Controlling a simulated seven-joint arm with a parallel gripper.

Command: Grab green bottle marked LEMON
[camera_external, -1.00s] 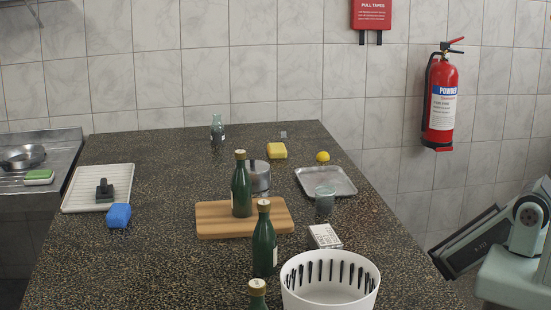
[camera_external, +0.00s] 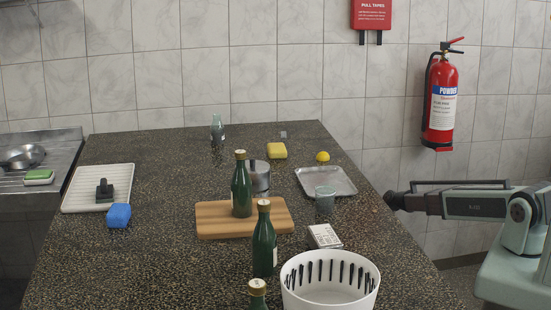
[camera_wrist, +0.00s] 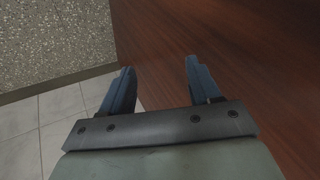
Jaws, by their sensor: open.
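Three dark green corked bottles show in the external view. One bottle (camera_external: 241,192) stands upright on a wooden board (camera_external: 215,222). A second bottle (camera_external: 264,248) stands in front of the board, with a pale label edge on its right side. The third (camera_external: 258,300) is cut off by the bottom edge. No label can be read, so I cannot tell which says LEMON. My gripper (camera_wrist: 158,77) is open and empty in the wrist view, over a reddish-brown wood-like surface (camera_wrist: 240,50). No bottle shows there. My arm is right of the counter, apart from the bottles.
A white basket (camera_external: 330,295) stands right of the near bottles. A small box (camera_external: 324,236), a glass (camera_external: 325,200), a metal tray (camera_external: 341,187) and a pot (camera_external: 260,178) are nearby. A blue sponge (camera_external: 119,215) lies left. The counter's left front is clear.

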